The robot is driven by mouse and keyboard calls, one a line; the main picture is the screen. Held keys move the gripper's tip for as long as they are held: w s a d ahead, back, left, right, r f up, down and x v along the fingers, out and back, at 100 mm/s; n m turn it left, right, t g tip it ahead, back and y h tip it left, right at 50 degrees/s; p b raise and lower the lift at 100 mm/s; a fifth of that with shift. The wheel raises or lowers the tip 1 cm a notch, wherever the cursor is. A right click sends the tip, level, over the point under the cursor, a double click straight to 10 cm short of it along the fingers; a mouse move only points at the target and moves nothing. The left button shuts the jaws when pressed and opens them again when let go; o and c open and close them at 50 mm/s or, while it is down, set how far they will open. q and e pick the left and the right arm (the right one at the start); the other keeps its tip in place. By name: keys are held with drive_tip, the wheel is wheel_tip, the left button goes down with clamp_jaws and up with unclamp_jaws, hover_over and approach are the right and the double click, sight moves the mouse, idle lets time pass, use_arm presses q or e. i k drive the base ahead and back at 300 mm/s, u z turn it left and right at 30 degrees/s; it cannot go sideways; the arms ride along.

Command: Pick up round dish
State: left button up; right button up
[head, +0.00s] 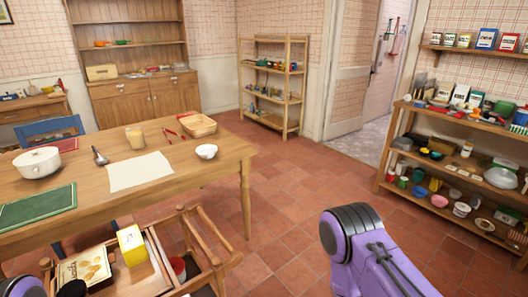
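A small white round bowl (207,151), the closest match to a round dish on the table, sits upright near the right end of the wooden table (190,174). Several other round dishes lie on the right shelf, too small to tell apart. Neither gripper shows. Only purple and black parts of my arms are seen, at the lower right and the bottom left corner.
A wicker basket (198,125), a glass jar (135,138) and white paper (140,172) share the table. A wooden cart (208,262) with a yellow box (131,245) stands in front. A loaded shelf (387,160) stands at right. Tiled floor (290,190) is clear between.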

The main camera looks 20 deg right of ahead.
sight(205, 151)
drive_tip(key=z, duration=1.65)
drive_tip(key=i, duration=3.25)
drive_tip(key=u, duration=2.95)
drive_tip(key=i, duration=0.5)
